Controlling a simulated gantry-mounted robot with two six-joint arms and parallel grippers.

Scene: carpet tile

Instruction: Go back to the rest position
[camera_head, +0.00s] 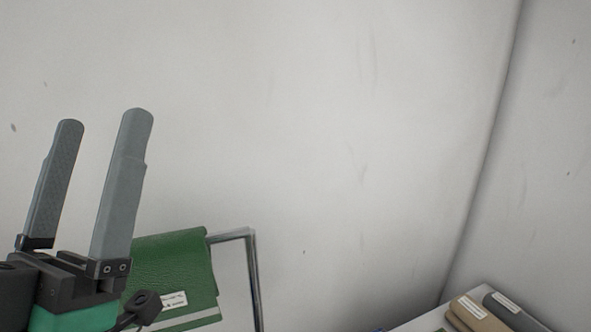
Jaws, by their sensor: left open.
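My left gripper (94,122) is at the lower left of the head view. Its two grey fingers point up and stand apart, with only the pale wall seen between them. It is open and empty. My right gripper is not in the head view.
A green textured item (174,265) with a white label hangs on a metal rail (232,236) just right of my left gripper. A tan item (476,312) and a dark grey item (515,312) lie on a pale surface at the lower right. Plain wall fills the rest.

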